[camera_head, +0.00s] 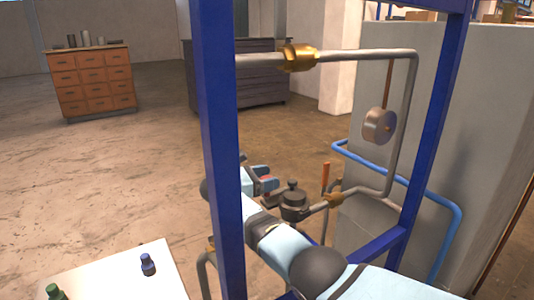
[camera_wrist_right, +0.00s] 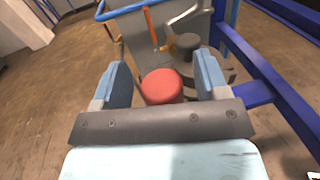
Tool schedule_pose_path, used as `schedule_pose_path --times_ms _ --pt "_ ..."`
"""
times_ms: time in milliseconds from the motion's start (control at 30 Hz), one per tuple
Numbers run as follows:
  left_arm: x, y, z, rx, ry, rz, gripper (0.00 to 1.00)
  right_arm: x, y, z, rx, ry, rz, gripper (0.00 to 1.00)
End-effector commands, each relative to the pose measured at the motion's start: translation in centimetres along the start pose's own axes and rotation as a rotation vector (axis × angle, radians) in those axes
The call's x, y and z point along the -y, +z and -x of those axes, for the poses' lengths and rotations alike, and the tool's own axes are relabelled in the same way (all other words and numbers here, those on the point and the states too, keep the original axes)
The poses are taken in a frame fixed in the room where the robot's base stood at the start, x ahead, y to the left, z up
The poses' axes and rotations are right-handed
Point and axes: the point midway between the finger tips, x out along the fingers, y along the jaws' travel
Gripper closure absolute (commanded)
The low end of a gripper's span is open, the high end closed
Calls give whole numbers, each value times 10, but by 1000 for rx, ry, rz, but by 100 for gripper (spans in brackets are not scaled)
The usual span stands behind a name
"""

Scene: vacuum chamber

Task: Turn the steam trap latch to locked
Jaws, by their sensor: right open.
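The dark steam trap (camera_head: 293,203), a round body with a small cap on top, sits on the grey pipe low in the blue frame. It also shows beyond my fingers in the right wrist view (camera_wrist_right: 187,43). A red round knob (camera_wrist_right: 162,86) lies between the two blue fingers of my right gripper (camera_wrist_right: 163,75), with a visible gap on each side. I cannot tell for sure that this knob is the latch. In the head view, my right gripper (camera_head: 266,181) is open beside the trap, partly hidden by my wrist. My left gripper is not in view.
Blue frame posts (camera_head: 217,150) stand close to my right arm. An orange-brown rod (camera_head: 325,178), a blue pipe (camera_head: 400,180) and a round gauge-like disc (camera_head: 379,125) are to the right. A white table (camera_head: 110,280) is at lower left. Open floor lies behind.

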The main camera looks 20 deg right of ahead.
Motion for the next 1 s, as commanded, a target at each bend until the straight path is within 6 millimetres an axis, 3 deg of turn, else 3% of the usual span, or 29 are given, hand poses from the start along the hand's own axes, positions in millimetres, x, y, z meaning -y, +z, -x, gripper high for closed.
schedule_pose_path --times_ms 233,700,1000 --pt "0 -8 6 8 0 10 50 -2 55 0 0 0 -5 32" --pt "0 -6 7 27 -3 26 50 -5 164 0 0 -1 -4 32" --pt "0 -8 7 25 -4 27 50 -6 191 0 0 -1 0 32"
